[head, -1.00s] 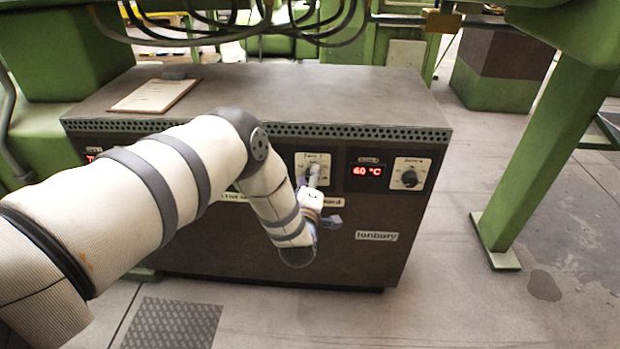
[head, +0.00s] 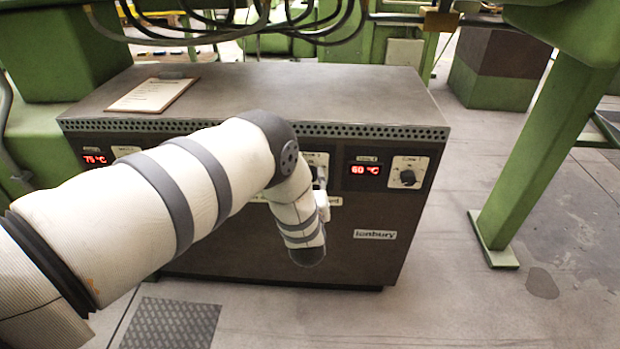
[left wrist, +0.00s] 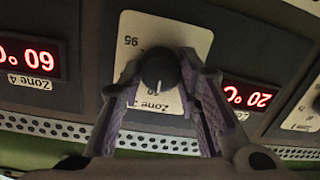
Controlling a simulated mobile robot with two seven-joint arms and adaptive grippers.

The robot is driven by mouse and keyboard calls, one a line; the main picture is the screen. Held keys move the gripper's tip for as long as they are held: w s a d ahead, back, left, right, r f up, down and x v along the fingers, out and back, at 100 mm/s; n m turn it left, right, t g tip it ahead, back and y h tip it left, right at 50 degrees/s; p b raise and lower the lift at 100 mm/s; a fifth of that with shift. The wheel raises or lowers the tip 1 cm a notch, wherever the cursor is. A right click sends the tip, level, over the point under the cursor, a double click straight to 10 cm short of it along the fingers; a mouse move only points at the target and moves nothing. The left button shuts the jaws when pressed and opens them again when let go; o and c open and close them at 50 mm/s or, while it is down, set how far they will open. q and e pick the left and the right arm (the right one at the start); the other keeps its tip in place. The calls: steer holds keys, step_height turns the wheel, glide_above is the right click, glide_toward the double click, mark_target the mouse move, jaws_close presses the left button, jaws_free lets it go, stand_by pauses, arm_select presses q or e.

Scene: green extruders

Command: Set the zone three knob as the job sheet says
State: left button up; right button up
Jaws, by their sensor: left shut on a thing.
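The zone three knob (left wrist: 160,68) is round and dark on a pale dial plate (left wrist: 182,35) in the left wrist view, which is upside down. My left gripper (left wrist: 161,72) is shut on it, one finger on each side. The knob's white mark points down in that picture; an upside-down 95 shows at upper left. In the head view the gripper (head: 320,186) is mostly hidden behind my wrist, and the knob cannot be made out. The job sheet (head: 152,95) lies on a clipboard on the cabinet; its writing is too small to read. My right gripper is not in view.
The dark cabinet (head: 300,88) carries a row of displays and knobs. The zone four display (head: 366,170) reads 60 °C, and its knob (head: 408,177) stands to the right. The left display (head: 95,159) reads 75 °C. A green post (head: 545,150) stands at right.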

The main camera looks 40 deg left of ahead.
arm_select(q)
steer(key=m+b, duration=0.2)
steer(key=m, duration=0.6)
steer(key=m+t+b, duration=0.1)
steer(key=m+b, duration=0.2)
steer(key=m, duration=0.5)
steer(key=m+y+b, duration=0.1)
steer(key=m+b, duration=0.1)
steer(key=m, duration=0.6)
steer(key=shift+w+d+f+b, duration=0.1)
steer(key=shift+d+f+b, duration=0.05)
steer(key=shift+f+b, duration=0.25)
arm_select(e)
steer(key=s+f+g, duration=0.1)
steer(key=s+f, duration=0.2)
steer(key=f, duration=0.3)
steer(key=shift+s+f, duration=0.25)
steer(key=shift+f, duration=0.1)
arm_select(q)
steer(key=shift+m, duration=0.3)
steer(key=o, duration=1.1)
steer(key=shift+o, duration=0.2)
